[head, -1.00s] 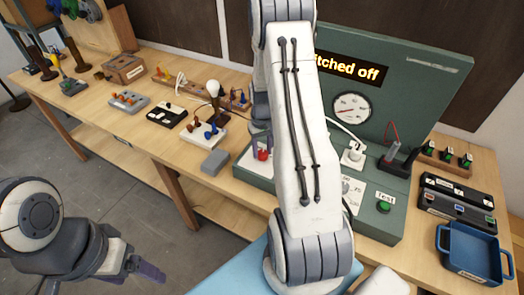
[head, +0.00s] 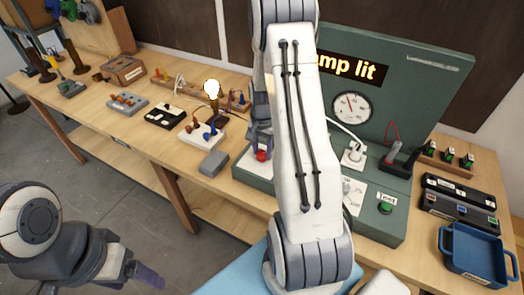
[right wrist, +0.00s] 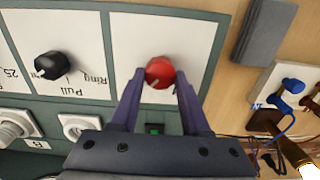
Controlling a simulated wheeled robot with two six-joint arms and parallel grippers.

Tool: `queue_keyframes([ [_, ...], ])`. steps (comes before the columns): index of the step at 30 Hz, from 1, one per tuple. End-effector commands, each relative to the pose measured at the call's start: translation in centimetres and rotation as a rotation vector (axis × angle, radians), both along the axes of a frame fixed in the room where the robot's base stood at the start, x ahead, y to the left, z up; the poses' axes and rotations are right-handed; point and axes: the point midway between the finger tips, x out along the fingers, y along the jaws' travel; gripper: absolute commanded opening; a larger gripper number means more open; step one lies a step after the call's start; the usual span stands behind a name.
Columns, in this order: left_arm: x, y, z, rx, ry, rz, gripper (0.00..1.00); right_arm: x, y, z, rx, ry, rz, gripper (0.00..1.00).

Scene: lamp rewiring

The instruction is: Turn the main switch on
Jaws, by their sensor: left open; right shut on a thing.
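The red knob (right wrist: 159,72) sits on a white plate of the green test panel. It also shows in the head view (head: 262,155) below my right gripper. My right gripper (right wrist: 160,90) has one finger on each side of the knob and is shut on it. In the head view my right arm hides part of the panel and most of that gripper (head: 259,140). The panel's display (head: 350,68) ends in "mp lit"; its start is hidden. The lamp bulb (head: 212,89) glows brightly. My left gripper (head: 136,270) is open and empty, off the table at the lower left.
A black knob (right wrist: 51,65) is beside the red knob's plate. A grey block (head: 213,163) lies left of the panel. A green Test button (head: 385,208), a black box (head: 458,200) and a blue tray (head: 474,255) are to the right.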

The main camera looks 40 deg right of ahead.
Motion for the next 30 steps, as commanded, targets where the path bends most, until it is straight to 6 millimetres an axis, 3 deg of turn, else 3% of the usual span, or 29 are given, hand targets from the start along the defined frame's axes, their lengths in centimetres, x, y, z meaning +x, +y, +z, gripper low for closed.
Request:
queue_keyframes([
  [9, 0.00, 0.00, -0.13, 0.000, 0.000, 0.000, 0.78, 0.01, -0.06, 0.09, -0.002, -0.002, -0.107, 0.00],
  [24, 0.00, 0.00, -0.13, 0.000, 0.000, 0.000, 0.78, 0.02, -0.07, 0.11, -0.002, -0.002, -0.126, 0.00],
  [25, 0.00, 0.00, -0.13, 0.000, 0.000, 0.000, 0.78, 0.02, -0.07, 0.11, -0.002, -0.002, -0.126, 0.50],
  [27, 0.00, 0.00, -0.13, 0.000, 0.000, 0.000, 0.78, 0.01, -0.06, 0.10, -0.001, -0.001, -0.126, 0.76],
  [30, 0.00, 0.00, -0.14, 0.000, 0.000, 0.000, 0.78, 0.01, -0.05, 0.08, -0.001, -0.001, -0.125, 0.76],
])
